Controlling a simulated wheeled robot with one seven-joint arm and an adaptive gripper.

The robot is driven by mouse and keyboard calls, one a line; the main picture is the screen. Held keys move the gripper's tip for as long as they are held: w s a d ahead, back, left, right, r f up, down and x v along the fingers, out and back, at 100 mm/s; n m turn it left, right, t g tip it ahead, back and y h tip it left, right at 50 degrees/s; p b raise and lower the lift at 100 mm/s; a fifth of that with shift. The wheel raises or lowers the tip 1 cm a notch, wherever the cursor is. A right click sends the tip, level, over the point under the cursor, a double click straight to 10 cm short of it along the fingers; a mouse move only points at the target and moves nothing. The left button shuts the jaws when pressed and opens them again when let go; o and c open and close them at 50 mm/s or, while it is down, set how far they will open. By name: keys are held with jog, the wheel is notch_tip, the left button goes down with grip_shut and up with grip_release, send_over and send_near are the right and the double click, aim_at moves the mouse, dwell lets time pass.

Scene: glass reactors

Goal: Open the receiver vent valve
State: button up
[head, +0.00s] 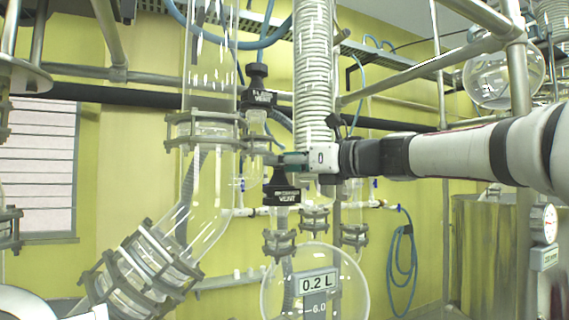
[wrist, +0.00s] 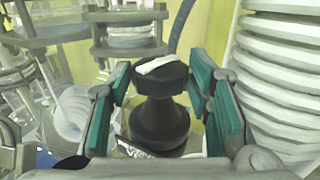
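A black vent valve with a labelled collar (head: 281,191) stands above the round glass receiver (head: 318,290), which reads 0.2 L. My gripper (head: 288,160) reaches in from the right at the height of this valve's top. In the wrist view a black knob (wrist: 160,110) with a white bar on its top stands upright between the two teal finger pads of my gripper (wrist: 162,105). The fingers are open, and a gap shows on both sides of the knob. A second black valve (head: 257,78), its label ending in VENT, sits higher up.
A white corrugated hose (head: 313,70) hangs close behind the gripper and fills the right of the wrist view (wrist: 285,80). A clamped glass column (head: 205,150) stands to the left. A metal rail (head: 420,72) runs above my arm.

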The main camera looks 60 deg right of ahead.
jog(key=shift+o, duration=0.6)
jog(key=shift+f, duration=0.15)
jog(key=shift+m+h, duration=0.3)
jog(key=shift+h, duration=0.2)
